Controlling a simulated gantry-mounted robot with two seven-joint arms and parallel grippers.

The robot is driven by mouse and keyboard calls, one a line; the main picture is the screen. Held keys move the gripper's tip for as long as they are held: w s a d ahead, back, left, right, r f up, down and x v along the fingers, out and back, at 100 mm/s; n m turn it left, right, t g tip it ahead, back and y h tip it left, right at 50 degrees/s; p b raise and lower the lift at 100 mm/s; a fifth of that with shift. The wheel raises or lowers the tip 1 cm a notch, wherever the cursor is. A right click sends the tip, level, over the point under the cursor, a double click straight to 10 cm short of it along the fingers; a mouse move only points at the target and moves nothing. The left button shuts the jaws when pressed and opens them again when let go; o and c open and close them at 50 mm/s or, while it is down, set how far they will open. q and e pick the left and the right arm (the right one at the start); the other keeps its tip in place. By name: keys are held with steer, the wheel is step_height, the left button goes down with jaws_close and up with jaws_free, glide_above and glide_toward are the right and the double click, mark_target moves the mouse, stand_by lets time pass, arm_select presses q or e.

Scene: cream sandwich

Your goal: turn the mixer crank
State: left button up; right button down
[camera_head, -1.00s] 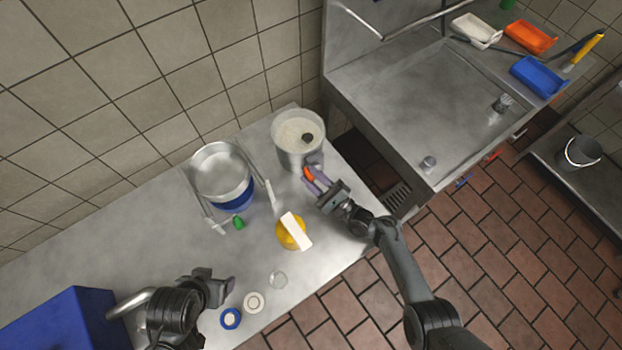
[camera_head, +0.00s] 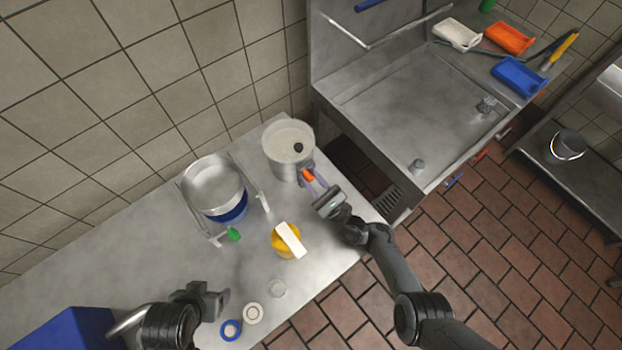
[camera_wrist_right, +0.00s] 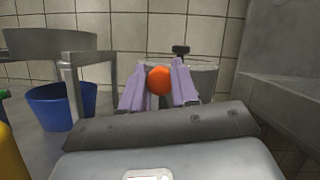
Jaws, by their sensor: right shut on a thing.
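The mixer is a round grey metal pot (camera_head: 275,167) with a pale surface inside and a black knob (camera_head: 298,147) at its top. An orange crank knob (camera_head: 308,175) is at its near right side. My right gripper (camera_head: 318,186) is shut on this knob. In the right wrist view, the lavender fingers (camera_wrist_right: 159,85) stand on either side of the orange knob (camera_wrist_right: 160,80), with the pot behind. The crank's arm is mostly hidden. My left gripper (camera_head: 217,302) is over the near part of the table, away from the mixer; its jaw opening is unclear.
A metal bowl (camera_head: 212,182) on a stand over a blue bucket (camera_head: 233,213) is left of the mixer. A yellow container with a white block (camera_head: 290,240) stands nearer. A sink (camera_head: 430,110) is right. Small round items and a blue box (camera_head: 65,330) are at the front.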

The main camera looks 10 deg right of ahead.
steer(key=c, duration=1.1)
jaws_free()
steer(key=v, duration=1)
steer(key=shift+s+d+f, duration=0.15)
steer(key=shift+s+d, duration=0.1)
steer(key=shift+d, duration=0.05)
